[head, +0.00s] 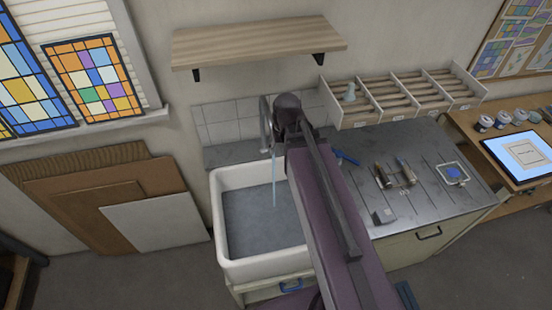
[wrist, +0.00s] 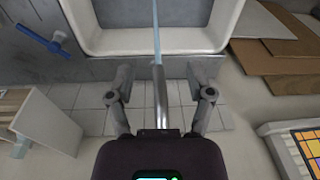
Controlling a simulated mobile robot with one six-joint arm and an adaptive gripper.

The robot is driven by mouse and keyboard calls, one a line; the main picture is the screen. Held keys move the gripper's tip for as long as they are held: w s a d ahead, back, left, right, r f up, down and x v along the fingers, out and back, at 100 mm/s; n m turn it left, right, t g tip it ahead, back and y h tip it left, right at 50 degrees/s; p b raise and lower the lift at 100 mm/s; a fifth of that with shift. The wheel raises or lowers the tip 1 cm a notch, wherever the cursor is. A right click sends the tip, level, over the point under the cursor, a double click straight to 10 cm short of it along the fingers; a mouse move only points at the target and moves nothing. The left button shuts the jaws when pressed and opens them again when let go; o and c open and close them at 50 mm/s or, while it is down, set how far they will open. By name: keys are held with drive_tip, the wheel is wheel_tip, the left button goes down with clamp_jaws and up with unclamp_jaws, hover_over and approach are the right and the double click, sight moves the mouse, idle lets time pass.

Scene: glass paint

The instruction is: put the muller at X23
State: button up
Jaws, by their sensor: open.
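A pale, grey-green glass-like piece with a wide foot and narrow top, which looks like the muller (head: 350,93), stands in the left compartment of the wall rack (head: 400,112). It also shows partly at the lower left of the wrist view (wrist: 20,146). The rack's small labels are too small to read, so I cannot tell which place is X23. My gripper (wrist: 158,80) is open with nothing between its fingers that I can see as held. The tap (wrist: 161,100) shows between the fingers, apparently beyond them. In the head view my arm hides most of the gripper.
The white sink (head: 225,245) lies below my arm, with water running from the tap. A wooden shelf (head: 255,45) hangs above. Boards (head: 150,235) lean at left.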

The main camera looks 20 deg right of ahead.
drive_tip(key=shift+g+h, duration=0.3)
drive_tip(key=shift+g, duration=0.1)
drive_tip(key=s+a, duration=0.2)
drive_tip(key=s, duration=0.1)
drive_tip(key=shift+s+a, duration=0.3)
drive_tip(key=shift+a, duration=0.05)
drive_tip(key=shift+f, duration=0.1)
wheel_tip(320, 180, down, 22)
drive_tip(key=b, duration=2.2)
drive_tip(key=shift+f, duration=0.15)
drive_tip(key=shift+a, duration=0.1)
